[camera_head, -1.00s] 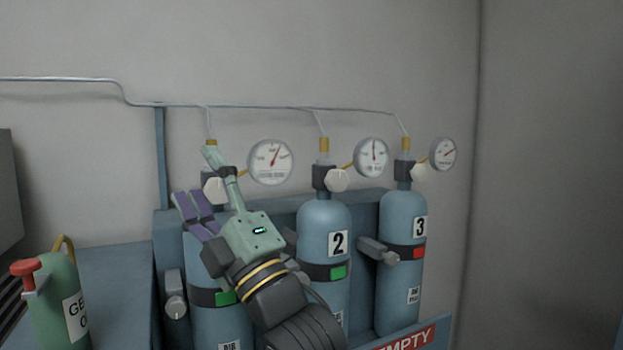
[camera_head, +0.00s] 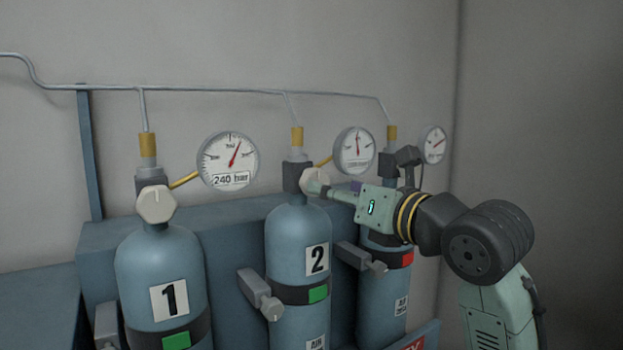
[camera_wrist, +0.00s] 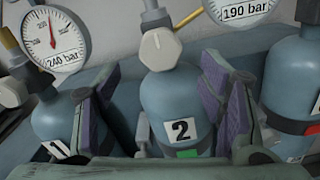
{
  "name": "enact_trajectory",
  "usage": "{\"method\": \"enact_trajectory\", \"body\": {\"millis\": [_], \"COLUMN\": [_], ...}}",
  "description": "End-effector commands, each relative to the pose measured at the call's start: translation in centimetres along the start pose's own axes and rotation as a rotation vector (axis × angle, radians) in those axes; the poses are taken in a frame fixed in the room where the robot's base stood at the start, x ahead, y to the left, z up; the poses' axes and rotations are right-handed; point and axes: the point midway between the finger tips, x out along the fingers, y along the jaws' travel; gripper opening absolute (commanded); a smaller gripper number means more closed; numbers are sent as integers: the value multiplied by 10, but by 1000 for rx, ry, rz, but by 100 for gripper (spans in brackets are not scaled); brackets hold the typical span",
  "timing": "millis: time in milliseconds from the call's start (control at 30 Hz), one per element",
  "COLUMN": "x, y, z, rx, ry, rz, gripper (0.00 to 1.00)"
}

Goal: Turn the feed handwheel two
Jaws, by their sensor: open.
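The white handwheel of cylinder 2 (camera_head: 315,181) sits on the valve at the cylinder's top, below a brass fitting. It also shows in the wrist view (camera_wrist: 160,49), above and between my finger pads. Cylinder 2 (camera_head: 298,235) is blue with a green tag. My gripper (camera_head: 325,188) is at cylinder 2's valve in the head view, its tip overlapping the handwheel's lower right. In the wrist view my gripper (camera_wrist: 160,100) is open, with purple pads on either side of cylinder 2 and nothing held. I cannot tell whether it touches the handwheel.
Cylinder 1 (camera_head: 160,275) with its own white handwheel (camera_head: 156,204) stands left. Cylinder 3 (camera_head: 383,300), with a red tag, stands right, partly behind my arm. Round gauges (camera_head: 228,160) and a thin pipe (camera_head: 220,90) run along the wall. Grey clamps (camera_head: 262,294) jut out between cylinders.

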Motion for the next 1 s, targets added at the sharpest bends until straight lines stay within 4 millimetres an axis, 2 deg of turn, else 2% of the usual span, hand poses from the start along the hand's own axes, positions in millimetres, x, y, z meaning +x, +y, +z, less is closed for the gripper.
{"method": "enact_trajectory", "body": {"millis": [33,200,400,800,1000], "x": [12,44,68,75,75], "y": [1,2,0,0,0], "z": [3,3,2,0,0], "rx": [4,3,3,2,2], "ry": [3,1,0,-2,-2], "rz": [3,3,1,0,0], "gripper": [64,64,64,63,50]}}
